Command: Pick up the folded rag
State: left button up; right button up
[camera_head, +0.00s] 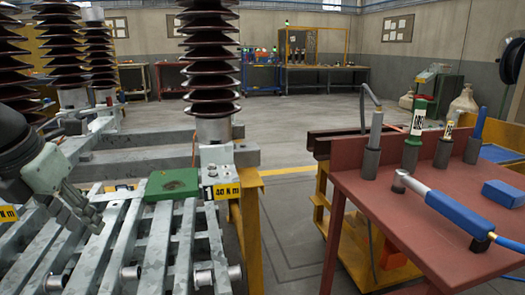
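A small blue block-like folded piece (503,193) lies flat on the red table at the right; it looks like the folded rag, though its cloth texture is too small to make out. A green square pad (172,184) with a dark smear on top lies on the grey steel frame left of centre. My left gripper (92,222) is at the left, pointing down over the frame's bars, left of the green pad and apart from it. It is far from the blue piece. Its fingers blend with the bars, so their opening is unclear. My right gripper is not in view.
The red table (390,215) also holds a blue-handled tool (450,220) with a hose and several upright tools, one a green bottle-like item (413,135). Brown ribbed insulators (211,60) rise from the steel frame (150,245). Open floor (285,215) separates frame and table.

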aim_at(510, 198)
jog(key=i+l+u, duration=0.15)
jog(key=l, duration=0.4)
jog(key=l+u, duration=0.1)
jog(key=l, duration=0.4)
jog(key=i+l, duration=0.1)
jog(key=l, duration=1.75)
jog(key=l+u, duration=0.4)
jog(key=l, duration=2.1)
